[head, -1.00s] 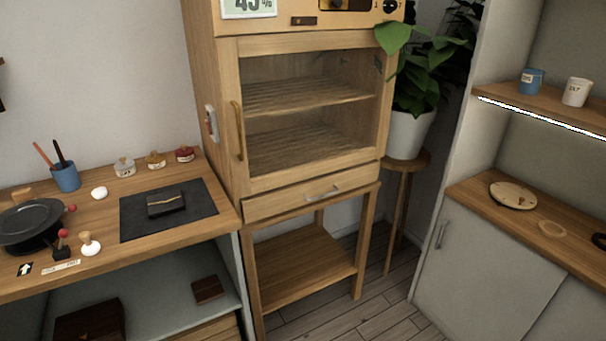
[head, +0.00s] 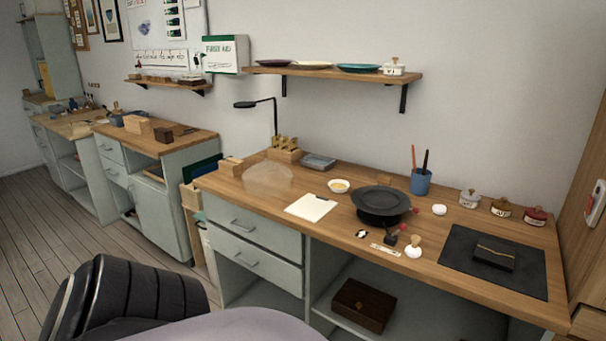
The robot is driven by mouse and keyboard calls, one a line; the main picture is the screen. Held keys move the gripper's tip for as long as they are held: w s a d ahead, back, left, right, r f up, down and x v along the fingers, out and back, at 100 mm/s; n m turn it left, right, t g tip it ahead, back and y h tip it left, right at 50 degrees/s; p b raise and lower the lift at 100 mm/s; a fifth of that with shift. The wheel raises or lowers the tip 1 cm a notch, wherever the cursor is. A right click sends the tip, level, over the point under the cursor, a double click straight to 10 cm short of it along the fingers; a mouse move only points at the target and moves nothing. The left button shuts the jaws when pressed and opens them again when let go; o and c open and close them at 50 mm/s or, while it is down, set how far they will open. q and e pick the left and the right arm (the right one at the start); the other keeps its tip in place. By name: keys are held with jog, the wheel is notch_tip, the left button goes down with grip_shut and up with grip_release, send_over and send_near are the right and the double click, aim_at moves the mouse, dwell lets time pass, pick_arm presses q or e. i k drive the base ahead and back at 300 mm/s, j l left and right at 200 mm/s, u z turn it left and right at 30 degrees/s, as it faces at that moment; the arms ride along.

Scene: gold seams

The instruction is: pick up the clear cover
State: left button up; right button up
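A clear, dome-like cover (head: 268,179) is faintly visible on the left part of the wooden worktop (head: 330,222). It looks see-through, and its outline is hard to make out. It stands behind and left of a white sheet or board (head: 311,206) and in front of a small wooden rack (head: 284,152). Neither of my grippers shows in the head view.
Right of the cover are a small yellow-filled bowl (head: 340,186), a black round pan-like vessel (head: 381,202) and a blue cup with tools (head: 421,181). A dark mat (head: 462,262) lies further right. A shelf (head: 340,73) hangs above.

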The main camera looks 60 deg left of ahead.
aim_at(266, 178)
jog(key=u, duration=2.25)
jog(key=i+j+u, duration=0.1)
jog(key=i, duration=0.2)
